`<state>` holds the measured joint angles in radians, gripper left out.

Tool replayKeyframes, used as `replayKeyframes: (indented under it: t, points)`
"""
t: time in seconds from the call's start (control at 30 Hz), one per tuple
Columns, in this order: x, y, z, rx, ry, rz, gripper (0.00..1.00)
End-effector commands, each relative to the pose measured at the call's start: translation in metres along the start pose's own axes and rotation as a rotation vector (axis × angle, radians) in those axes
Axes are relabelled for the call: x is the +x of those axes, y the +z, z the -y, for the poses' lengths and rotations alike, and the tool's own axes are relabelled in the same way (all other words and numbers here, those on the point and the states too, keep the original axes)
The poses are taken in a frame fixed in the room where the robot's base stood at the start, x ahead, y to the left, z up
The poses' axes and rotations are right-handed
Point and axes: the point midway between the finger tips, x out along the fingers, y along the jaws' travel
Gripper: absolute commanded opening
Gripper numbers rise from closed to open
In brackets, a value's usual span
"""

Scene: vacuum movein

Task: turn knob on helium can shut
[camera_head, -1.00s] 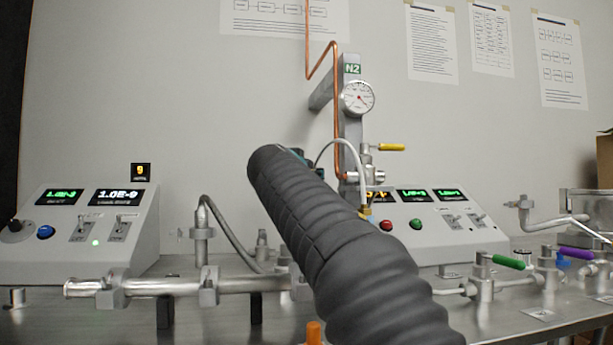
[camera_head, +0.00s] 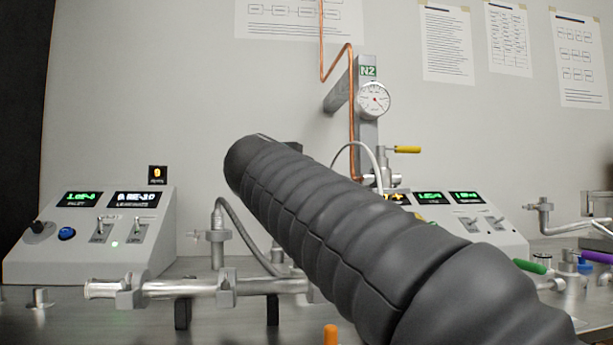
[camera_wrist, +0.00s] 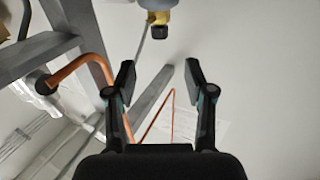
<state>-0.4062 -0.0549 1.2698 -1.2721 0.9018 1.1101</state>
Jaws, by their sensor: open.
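In the wrist view, a blue-grey rounded body with a brass fitting (camera_wrist: 158,16) and a small black knob (camera_wrist: 159,32) shows at the top edge. It looks like part of the helium can, but most of it is cut off. My gripper (camera_wrist: 160,78) is open and empty, with its two black fingers apart. The knob appears above and between the fingertips in the picture, not touching them. In the head view, my dark ribbed arm crosses the middle and hides nearly all of the gripper. No helium can can be made out there.
A bench carries a left control box (camera_head: 95,240), a right control box (camera_head: 490,235) and a steel pipe (camera_head: 200,287). An N2 post with a gauge (camera_head: 374,100) and a copper tube (camera_head: 351,100) stands behind my arm. The copper tube also crosses the wrist view (camera_wrist: 75,65).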

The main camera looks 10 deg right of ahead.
Motion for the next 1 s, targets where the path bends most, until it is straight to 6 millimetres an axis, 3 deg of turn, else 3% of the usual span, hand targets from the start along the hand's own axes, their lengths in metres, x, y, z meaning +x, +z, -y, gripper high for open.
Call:
replayKeyframes:
  t: [0.17,0.4,0.5,0.63,0.8,1.0]
  points:
    - [-0.001,-0.003,0.004,-0.001,-0.008,0.001,0.54]
    - [0.007,0.006,0.080,-0.080,-0.043,0.037,0.54]
    - [0.009,0.009,0.098,-0.104,0.041,0.044,0.54]
    - [0.006,0.011,0.093,-0.089,0.191,0.029,0.54]
    - [-0.002,0.004,0.061,-0.027,0.351,0.002,0.54]
    - [0.002,0.004,0.049,0.001,0.392,-0.001,0.54]
